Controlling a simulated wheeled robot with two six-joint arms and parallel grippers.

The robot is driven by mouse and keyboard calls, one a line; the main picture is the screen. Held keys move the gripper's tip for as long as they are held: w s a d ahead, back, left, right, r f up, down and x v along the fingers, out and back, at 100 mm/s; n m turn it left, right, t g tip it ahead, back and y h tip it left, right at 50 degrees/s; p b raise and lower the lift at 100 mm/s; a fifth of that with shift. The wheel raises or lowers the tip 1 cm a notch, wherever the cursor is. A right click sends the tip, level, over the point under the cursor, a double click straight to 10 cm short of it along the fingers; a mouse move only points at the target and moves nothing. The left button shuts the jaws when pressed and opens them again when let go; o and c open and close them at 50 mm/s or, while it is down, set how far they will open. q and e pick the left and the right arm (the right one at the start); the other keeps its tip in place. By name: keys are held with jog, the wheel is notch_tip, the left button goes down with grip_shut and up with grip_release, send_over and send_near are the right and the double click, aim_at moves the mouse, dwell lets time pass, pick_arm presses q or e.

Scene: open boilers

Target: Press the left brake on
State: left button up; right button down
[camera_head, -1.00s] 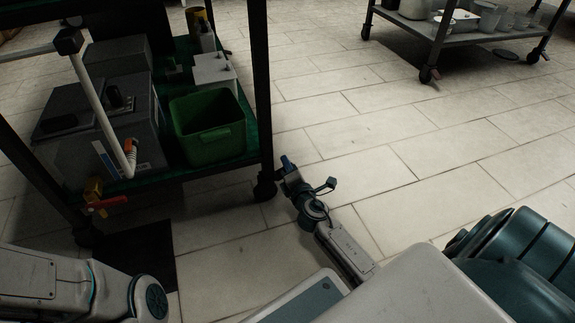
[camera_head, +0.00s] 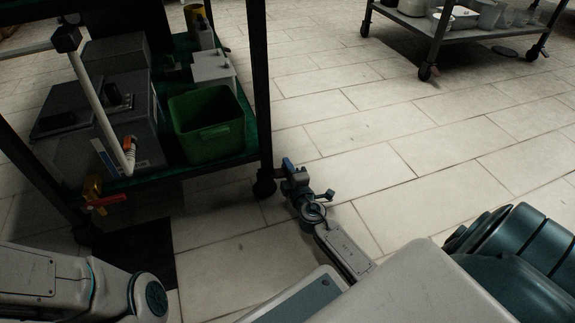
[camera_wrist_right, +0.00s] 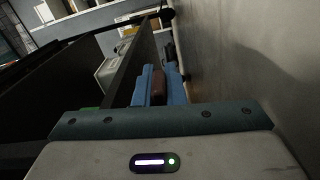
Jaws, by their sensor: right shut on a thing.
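The black cart (camera_head: 262,90) stands at the left in the head view. Its near right caster (camera_head: 264,186) is on the floor; I cannot make out a separate brake lever on it. My right gripper (camera_head: 287,164), with blue fingertips, is low, just right of this caster; I cannot tell whether they touch. In the right wrist view its blue fingers (camera_wrist_right: 158,88) are shut on a reddish-brown piece (camera_wrist_right: 158,84), and I cannot tell what this belongs to. The near left caster is mostly hidden in shadow. My left arm shows at bottom left, its gripper out of view.
The cart's lower shelf holds a green bin (camera_head: 207,125) and a grey machine (camera_head: 95,115). A red-handled valve (camera_head: 103,201) sticks out at its front left. A second wheeled cart (camera_head: 455,22) stands at the back right. The tiled floor between is clear.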

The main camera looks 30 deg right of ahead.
jog(key=shift+a+f+m, duration=0.1)
jog(key=shift+f+m, duration=0.2)
jog(key=shift+m, duration=0.4)
jog(key=shift+a+f+m, duration=0.1)
jog(key=shift+f+m, duration=0.2)
jog(key=shift+m, duration=0.4)
jog(key=c, duration=1.5)
grip_release()
jog(key=v, duration=1.1)
jog(key=shift+d+f, duration=0.1)
jog(key=shift+w, duration=0.1)
